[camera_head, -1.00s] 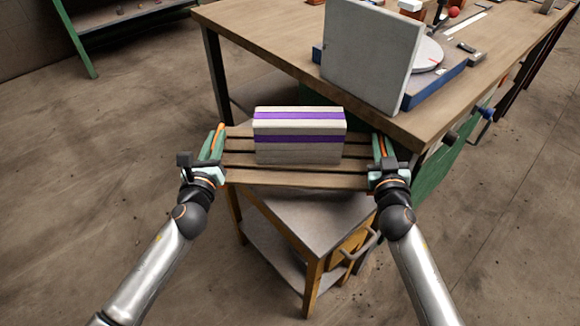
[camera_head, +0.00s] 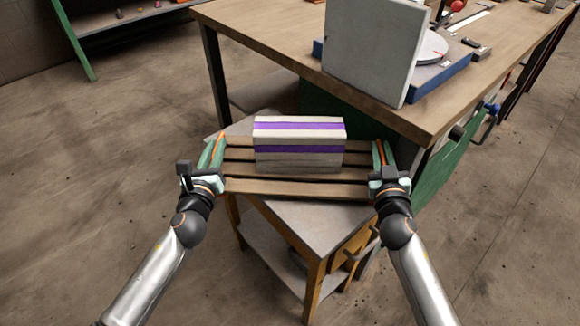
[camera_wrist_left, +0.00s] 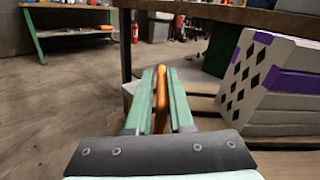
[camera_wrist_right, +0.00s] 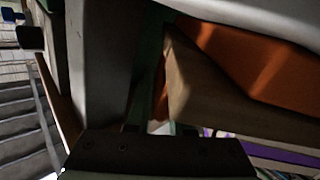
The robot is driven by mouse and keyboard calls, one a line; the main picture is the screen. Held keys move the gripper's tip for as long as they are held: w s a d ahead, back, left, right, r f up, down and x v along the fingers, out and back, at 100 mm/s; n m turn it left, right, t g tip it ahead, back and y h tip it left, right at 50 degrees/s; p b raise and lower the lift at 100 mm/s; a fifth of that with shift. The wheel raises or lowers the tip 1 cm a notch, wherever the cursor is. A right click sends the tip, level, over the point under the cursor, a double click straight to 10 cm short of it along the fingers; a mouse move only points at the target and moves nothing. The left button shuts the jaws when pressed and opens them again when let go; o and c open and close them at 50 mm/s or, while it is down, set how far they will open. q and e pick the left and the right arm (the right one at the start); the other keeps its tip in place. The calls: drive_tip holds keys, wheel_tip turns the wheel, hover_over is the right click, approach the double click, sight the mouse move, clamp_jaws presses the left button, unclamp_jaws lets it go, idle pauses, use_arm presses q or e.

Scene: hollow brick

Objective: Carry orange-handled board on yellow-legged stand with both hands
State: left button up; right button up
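The slatted wooden board (camera_head: 290,188) is held level between my two grippers, above or on the stand; a gap cannot be made out. A whitish hollow brick with purple bands (camera_head: 299,145) sits on it, and its diamond-shaped holes show in the left wrist view (camera_wrist_left: 244,80). My left gripper (camera_head: 214,152) is shut on the orange handle at the board's left end, which lies between the green fingers in the left wrist view (camera_wrist_left: 161,95). My right gripper (camera_head: 382,155) is at the right orange handle, fingers around it. The yellow-legged stand (camera_head: 318,285) with grey top is beneath.
A large wooden workbench (camera_head: 270,50) stands just behind, its front corner close to the board's right end. On it a grey slab (camera_head: 373,50) stands upright by a blue-based device (camera_head: 445,75). Open floor lies to the left (camera_head: 90,180) and right.

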use_arm(q)
drive_tip(key=o, duration=0.4)
use_arm(e)
drive_tip(key=o, duration=0.4)
drive_tip(key=shift+r, duration=0.15)
use_arm(q)
drive_tip(key=shift+s+d, duration=0.1)
drive_tip(key=shift+s, duration=0.05)
use_arm(e)
drive_tip(key=shift+s+a, duration=0.1)
drive_tip(key=shift+s, duration=0.45)
use_arm(q)
drive_tip(key=s, duration=1.1)
drive_tip(key=shift+s+a+r, duration=0.1)
drive_tip(key=shift+s+a, duration=0.25)
use_arm(e)
drive_tip(key=s, duration=1.1)
drive_tip(key=shift+a, duration=0.25)
